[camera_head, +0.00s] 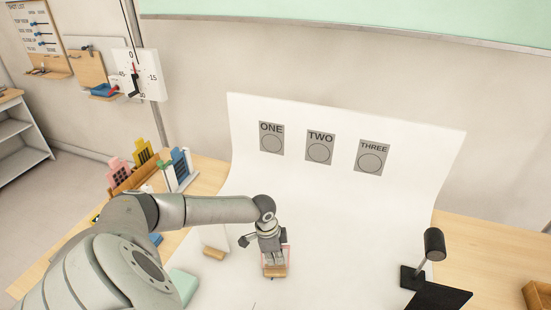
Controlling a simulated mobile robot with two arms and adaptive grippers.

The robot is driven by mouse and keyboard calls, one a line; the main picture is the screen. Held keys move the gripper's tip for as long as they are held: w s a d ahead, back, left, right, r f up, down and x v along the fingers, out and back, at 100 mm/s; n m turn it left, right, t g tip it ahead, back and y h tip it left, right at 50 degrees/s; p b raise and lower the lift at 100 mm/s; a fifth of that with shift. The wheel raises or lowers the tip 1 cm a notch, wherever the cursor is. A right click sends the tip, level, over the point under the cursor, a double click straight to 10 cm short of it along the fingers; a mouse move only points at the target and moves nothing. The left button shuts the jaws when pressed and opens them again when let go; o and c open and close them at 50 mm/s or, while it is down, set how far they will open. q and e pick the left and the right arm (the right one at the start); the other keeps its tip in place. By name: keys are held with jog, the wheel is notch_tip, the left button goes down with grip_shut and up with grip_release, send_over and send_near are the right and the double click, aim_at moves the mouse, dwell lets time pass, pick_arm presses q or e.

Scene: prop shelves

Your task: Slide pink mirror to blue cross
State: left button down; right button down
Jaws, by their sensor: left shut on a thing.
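A small pink-edged panel on a wooden base (274,271), which looks like the pink mirror, stands on the white backdrop sheet in the camera_head view. My left gripper (272,259) comes down over it from above and is shut on it, hiding most of its face. The base appears to rest on the sheet. I cannot make out a blue cross; a short dark mark shows at the bottom edge of the picture, too cut off to identify. My right gripper is not in view.
A pale panel on a wooden base (213,253) stands just left of the held one. A black lamp (434,245) and a dark board (440,298) are at the right. Colourful props (150,163) sit at the left. The white sheet (340,240) between is clear.

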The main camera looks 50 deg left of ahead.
pick_arm(q)
jog(key=shift+f, duration=0.15)
jog(key=c, duration=1.5)
grip_release()
jog(key=r, duration=0.4)
jog(key=s+a+r, duration=0.1)
jog(key=r, duration=0.7)
jog(key=shift+s+a, duration=0.15)
jog(key=shift+s, duration=0.05)
jog(key=shift+f, duration=0.1)
